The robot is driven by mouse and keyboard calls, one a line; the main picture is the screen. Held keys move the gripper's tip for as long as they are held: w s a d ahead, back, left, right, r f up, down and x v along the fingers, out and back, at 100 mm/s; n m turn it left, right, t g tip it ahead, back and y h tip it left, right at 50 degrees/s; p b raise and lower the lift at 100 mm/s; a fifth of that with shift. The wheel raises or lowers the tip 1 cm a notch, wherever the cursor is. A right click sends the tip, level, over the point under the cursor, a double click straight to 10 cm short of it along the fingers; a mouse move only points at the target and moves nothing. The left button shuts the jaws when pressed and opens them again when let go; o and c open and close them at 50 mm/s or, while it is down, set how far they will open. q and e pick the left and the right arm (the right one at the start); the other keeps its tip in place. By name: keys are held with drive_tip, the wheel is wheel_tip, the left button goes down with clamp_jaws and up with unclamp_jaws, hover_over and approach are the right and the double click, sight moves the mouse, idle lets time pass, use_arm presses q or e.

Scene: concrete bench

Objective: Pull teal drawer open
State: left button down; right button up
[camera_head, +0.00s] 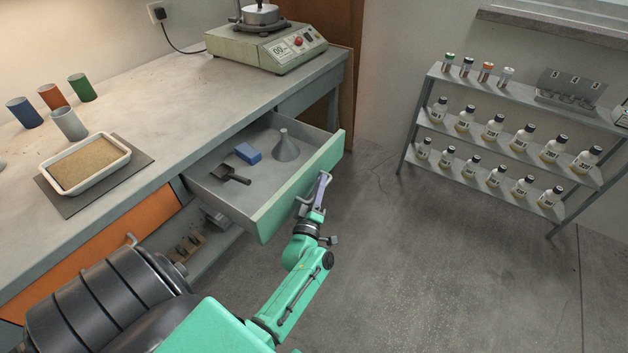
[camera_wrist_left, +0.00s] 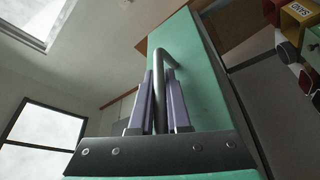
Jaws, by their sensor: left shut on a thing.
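The teal drawer (camera_head: 262,213) stands pulled well out from under the bench. Its inside shows a grey funnel (camera_head: 286,148), a blue block (camera_head: 248,153) and a small black scoop (camera_head: 229,174). My left gripper (camera_head: 320,186) is at the outer side of the drawer's teal front. In the left wrist view its two purple fingers (camera_wrist_left: 160,105) are shut around the grey bar handle (camera_wrist_left: 161,62) on the teal front (camera_wrist_left: 202,90). In the head view the handle is mostly hidden by the gripper. My right gripper is not in view.
An orange drawer front (camera_head: 95,250) is left of the teal drawer. The bench top (camera_head: 165,100) carries a scale (camera_head: 268,48), a sand tray (camera_head: 90,163) and several coloured cups. A bottle shelf (camera_head: 490,135) stands at the right. The floor (camera_head: 420,250) between is clear.

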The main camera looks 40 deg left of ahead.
use_arm(q)
drive_tip(key=shift+d+f, duration=0.1)
drive_tip(key=shift+d, duration=0.8)
drive_tip(key=c, duration=1.2)
unclamp_jaws()
drive_tip(key=shift+o, duration=0.2)
drive_tip(key=shift+s, duration=0.1)
